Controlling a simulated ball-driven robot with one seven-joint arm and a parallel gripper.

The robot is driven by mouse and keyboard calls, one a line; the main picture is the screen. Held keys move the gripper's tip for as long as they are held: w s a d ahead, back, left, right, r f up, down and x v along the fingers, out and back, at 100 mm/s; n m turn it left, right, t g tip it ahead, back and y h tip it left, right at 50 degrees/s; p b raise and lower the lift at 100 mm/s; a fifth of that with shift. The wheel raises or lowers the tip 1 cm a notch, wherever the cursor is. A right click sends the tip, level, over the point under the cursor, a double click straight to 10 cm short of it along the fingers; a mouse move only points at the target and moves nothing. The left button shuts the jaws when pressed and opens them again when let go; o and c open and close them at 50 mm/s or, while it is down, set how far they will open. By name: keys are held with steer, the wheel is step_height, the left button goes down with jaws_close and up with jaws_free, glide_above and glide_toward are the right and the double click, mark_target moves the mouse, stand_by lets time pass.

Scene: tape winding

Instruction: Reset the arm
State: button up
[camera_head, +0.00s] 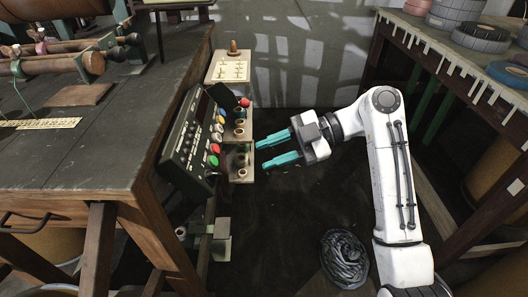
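My gripper (268,151) has two teal fingers that point left, with a visible gap between them and nothing held. My white arm (390,150) rises from the bottom right and bends at an elbow near the top of its reach. The fingertips are close to the right side of the control panel (190,143), which has a small display and coloured buttons. I cannot tell whether the fingertips touch the panel's side fittings (239,130).
A dark workbench (80,150) with rollers fills the left. A table (430,30) with tape rolls (480,37) stands at the right. A dark coiled bundle (344,258) lies low near my arm's base. The floor between the benches is mostly open.

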stand_by(0.3)
steer(key=s+d+f+m+t+h, duration=0.1)
steer(key=s+d+f+m+h, duration=0.1)
steer(key=s+f+m, duration=0.35)
steer(key=s+d+f+m+t+h, duration=0.1)
steer(key=s+d+f+m, duration=0.15)
steer(key=f, duration=0.65)
steer(key=s+d+f+m+t+h, duration=0.1)
steer(key=s+d+f+m+h, duration=0.15)
steer(key=f+m, duration=0.35)
steer(key=s+d+f+m+h, duration=0.4)
steer(key=s+d+m, duration=0.3)
steer(key=s, duration=0.5)
steer(key=s+d+f+m+h, duration=0.45)
steer(key=s+d, duration=0.35)
steer(key=s, duration=0.4)
step_height(320, 180, up, 30)
steer(key=p, duration=2.9)
steer(key=shift+s+d+f+m+g, duration=0.15)
steer(key=shift+s+d+m+g, duration=0.15)
steer(key=shift+d+m, duration=0.05)
